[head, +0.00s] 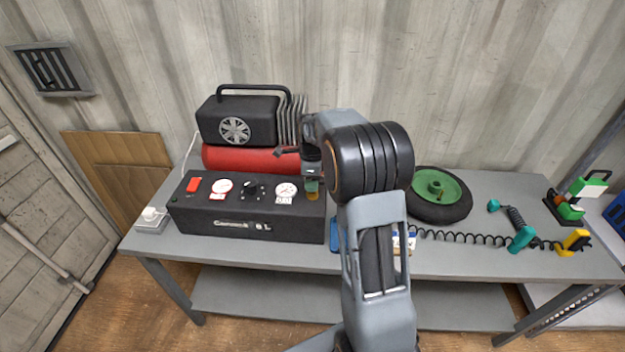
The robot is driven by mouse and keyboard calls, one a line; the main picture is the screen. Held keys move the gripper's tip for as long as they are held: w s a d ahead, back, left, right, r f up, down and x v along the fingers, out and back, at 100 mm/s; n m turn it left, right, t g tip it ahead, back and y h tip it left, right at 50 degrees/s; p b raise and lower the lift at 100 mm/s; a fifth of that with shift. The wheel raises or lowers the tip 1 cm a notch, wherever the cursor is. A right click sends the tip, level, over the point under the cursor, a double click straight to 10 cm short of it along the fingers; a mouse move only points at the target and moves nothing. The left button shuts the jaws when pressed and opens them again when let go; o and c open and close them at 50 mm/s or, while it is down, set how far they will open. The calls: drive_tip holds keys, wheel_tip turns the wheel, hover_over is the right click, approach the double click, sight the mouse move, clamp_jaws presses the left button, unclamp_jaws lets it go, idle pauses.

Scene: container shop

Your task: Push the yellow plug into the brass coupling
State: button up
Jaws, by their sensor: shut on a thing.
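My gripper (312,177) points down over the right end of the black compressor panel. It is shut on a small teal-green piece (312,186), mostly hidden by the jaws. Directly below is a small brass-coloured part (313,196), which looks like the brass coupling on the panel. The teal piece and the brass part meet in the picture; I cannot tell whether they touch or how deep any fit is. A yellow piece with black parts (575,242), possibly the yellow plug, lies on the bench at the far right, apart from my gripper.
The panel (250,222) carries gauges, a knob and a red switch. A red tank (240,158) stands behind it. A black wheel with a green hub (438,188), a coiled hose (465,238) and a teal tool (521,240) lie right. My arm hides the bench middle.

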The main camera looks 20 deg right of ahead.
drive_tip(key=shift+f, duration=0.3)
drive_tip(key=o, duration=1)
drive_tip(key=shift+c, duration=0.2)
wheel_tip(320, 180, up, 14)
drive_tip(key=shift+b, duration=0.4)
